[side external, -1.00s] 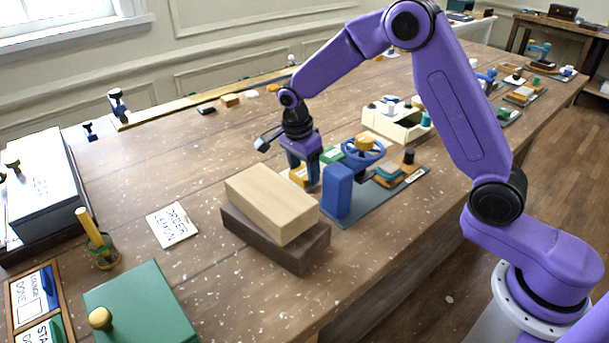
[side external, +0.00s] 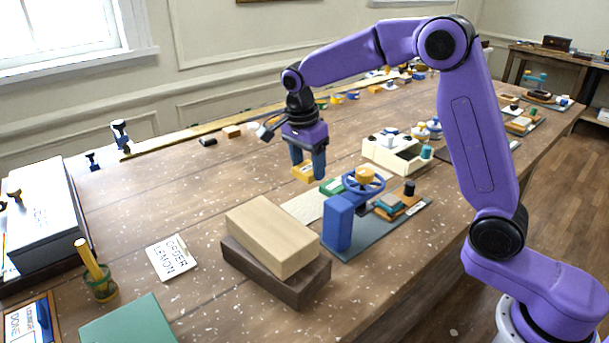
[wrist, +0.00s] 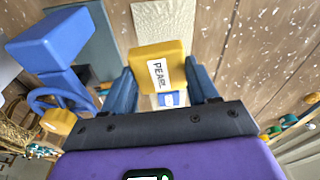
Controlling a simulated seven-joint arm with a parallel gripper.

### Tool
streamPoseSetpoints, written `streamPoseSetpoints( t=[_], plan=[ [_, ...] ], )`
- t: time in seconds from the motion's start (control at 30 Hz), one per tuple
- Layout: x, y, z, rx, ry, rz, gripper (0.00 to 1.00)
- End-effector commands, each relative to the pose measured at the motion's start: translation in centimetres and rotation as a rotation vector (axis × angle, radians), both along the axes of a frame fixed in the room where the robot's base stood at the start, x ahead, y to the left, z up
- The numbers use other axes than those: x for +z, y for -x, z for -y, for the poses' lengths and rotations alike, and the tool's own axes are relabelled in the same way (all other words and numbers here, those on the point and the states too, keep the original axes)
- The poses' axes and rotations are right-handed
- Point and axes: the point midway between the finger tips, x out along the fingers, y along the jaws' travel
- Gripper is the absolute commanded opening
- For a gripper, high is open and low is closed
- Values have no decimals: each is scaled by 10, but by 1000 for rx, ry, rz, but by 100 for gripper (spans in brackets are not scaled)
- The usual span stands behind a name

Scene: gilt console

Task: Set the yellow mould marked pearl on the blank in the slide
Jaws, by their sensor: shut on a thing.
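The yellow mould (side external: 304,172) is held between the fingers of my gripper (side external: 308,170), raised above the table behind a cream textured pad (side external: 303,206). In the wrist view the mould (wrist: 172,54) shows a white label reading PEARL, between the two blue fingers. The press stands at right on a grey base (side external: 352,247), with a blue upright block (side external: 338,222) and a blue handwheel (side external: 363,183). A green piece (side external: 333,187) lies left of the wheel. I cannot make out the slide or the blank in it.
A pale block on a dark block (side external: 275,272) stands in front of the pad. A cream open box (side external: 392,155) is behind the press. An order card reading LEMON (side external: 171,257) lies at left. The table between the card and my gripper is largely clear.

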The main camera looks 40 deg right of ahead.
Motion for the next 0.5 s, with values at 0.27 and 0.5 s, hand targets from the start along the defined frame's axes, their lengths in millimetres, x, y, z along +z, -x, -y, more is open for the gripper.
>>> streamPoseSetpoints(
  t=[0.27,0.5],
  plan=[
    [12,23,42,316,0,3,27],
    [18,49,77,623,1,3,27]
  ],
)
